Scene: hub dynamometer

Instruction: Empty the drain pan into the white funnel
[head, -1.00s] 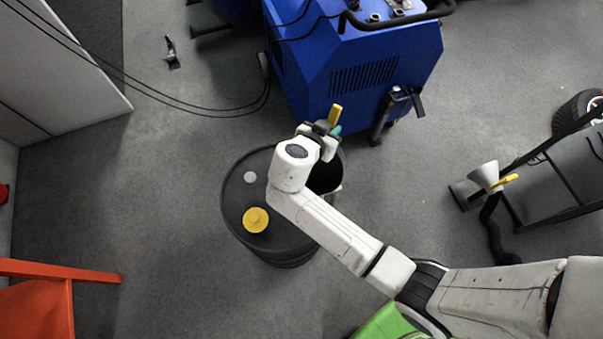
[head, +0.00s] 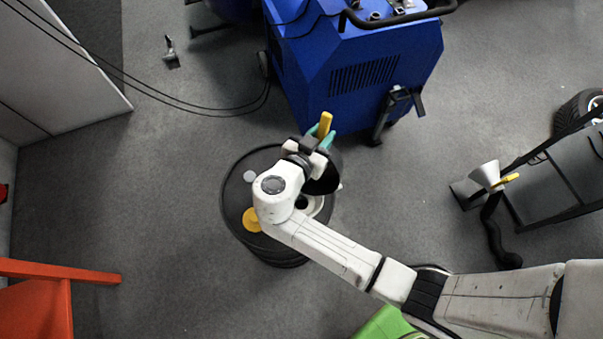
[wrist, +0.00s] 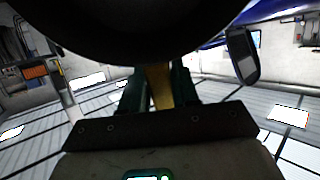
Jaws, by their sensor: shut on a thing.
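The black drain pan (head: 325,180) hangs over the right side of a dark drum, at the end of my arm. Its yellow handle (head: 325,124) is between the teal fingers of my gripper (head: 323,138), which is shut on it. In the wrist view the pan's dark round body (wrist: 130,30) fills the top, and the handle (wrist: 158,85) shows between the fingers (wrist: 158,90). The pan looks tilted; its contents cannot be seen. A white funnel (head: 317,206) sits on the drum top, partly hidden by my arm and the pan.
The dark drum (head: 235,190) has a yellow cap (head: 251,220) on top. A blue machine (head: 350,80) stands close behind it. A pale cone with a yellow handle (head: 485,175) is by a cart (head: 565,175) at right. An orange frame (head: 50,271) is at lower left.

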